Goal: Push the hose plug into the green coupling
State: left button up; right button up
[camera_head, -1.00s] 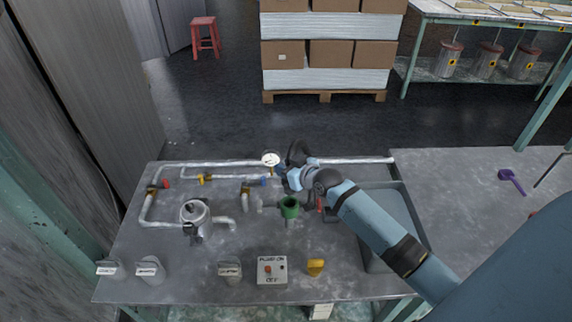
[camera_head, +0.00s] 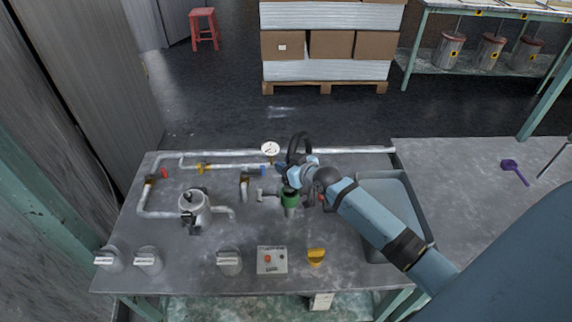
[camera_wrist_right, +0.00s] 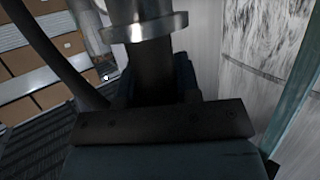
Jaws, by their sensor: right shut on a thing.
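The green coupling (camera_head: 290,200) stands upright on the grey bench, right of the middle of the pipework. My right gripper (camera_head: 286,178) is directly above it, shut on the dark hose plug. The black hose (camera_head: 298,143) loops up behind the gripper. The right wrist view shows the dark plug (camera_wrist_right: 153,65) with a metal collar (camera_wrist_right: 145,27) at the jaws, and the hose (camera_wrist_right: 50,50) curving at the left. The plug's lower end is hidden by the gripper in the head view, so I cannot tell whether it is inside the coupling. My left gripper is not in view.
A round gauge (camera_head: 270,149) and pipes lie behind and left. A metal vessel (camera_head: 194,208) stands at left. A grey tray (camera_head: 418,205) sits right, under my arm.

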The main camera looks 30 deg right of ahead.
jog(key=shift+r, duration=0.1)
jog(key=shift+p, duration=0.85)
dwell(1.2)
jog(key=shift+f+b, duration=1.6)
jog(key=shift+f, duration=1.15)
jog(key=o, duration=1.1)
jog(key=shift+s, duration=0.3)
jog(key=p+v, duration=0.1)
jog(key=v, duration=1.2)
jog(key=shift+r, duration=0.2)
jog(key=shift+s+d, duration=0.1)
